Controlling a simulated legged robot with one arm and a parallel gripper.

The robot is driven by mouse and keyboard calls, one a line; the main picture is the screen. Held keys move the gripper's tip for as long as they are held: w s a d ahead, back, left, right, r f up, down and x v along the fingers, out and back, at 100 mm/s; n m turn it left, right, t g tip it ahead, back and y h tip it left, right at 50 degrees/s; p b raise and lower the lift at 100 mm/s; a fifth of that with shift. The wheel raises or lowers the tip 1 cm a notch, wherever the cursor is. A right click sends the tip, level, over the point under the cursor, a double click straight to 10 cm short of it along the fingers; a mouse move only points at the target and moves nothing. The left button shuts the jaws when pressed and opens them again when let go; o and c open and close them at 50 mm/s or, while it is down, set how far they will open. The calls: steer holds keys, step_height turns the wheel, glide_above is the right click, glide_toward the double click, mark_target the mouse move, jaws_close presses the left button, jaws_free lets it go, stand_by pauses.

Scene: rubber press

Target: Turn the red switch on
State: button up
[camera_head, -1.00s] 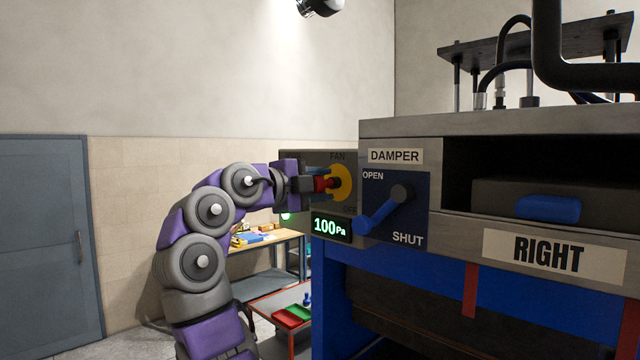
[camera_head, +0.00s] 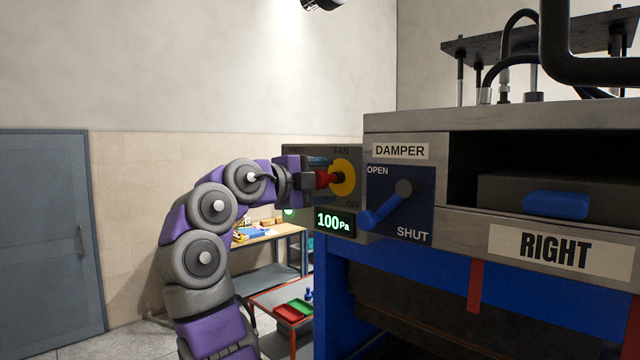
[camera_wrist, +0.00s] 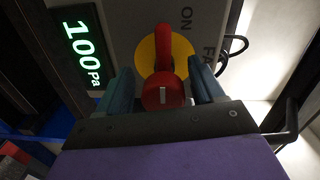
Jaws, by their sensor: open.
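The red switch (camera_head: 331,178) sits on a yellow disc (camera_head: 347,178) on the grey fan panel, left of the damper. In the wrist view the red switch (camera_wrist: 164,90) is a lever with a round end facing the camera, and the disc (camera_wrist: 150,55) is behind it. An ON label is at the upper right there; OFF shows below the disc in the head view. My gripper (camera_wrist: 163,86) is open, one finger on each side of the red lever. I cannot tell whether either finger touches it. In the head view my gripper (camera_head: 314,180) partly hides the panel.
The blue damper lever (camera_head: 380,208) is close on the right of the fan panel. A green display (camera_head: 335,222) reads 100 Pa below it. The press body (camera_head: 480,118) fills the right side. A workbench (camera_head: 270,235) and a low red-edged table (camera_head: 270,296) stand behind.

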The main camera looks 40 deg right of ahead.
steer(key=shift+s+a, duration=0.15)
steer(key=shift+a, duration=0.15)
steer(key=a+b, duration=0.2)
steer(key=a, duration=1.5)
steer(key=shift+s+r, duration=0.3)
steer(key=shift+s, duration=0.05)
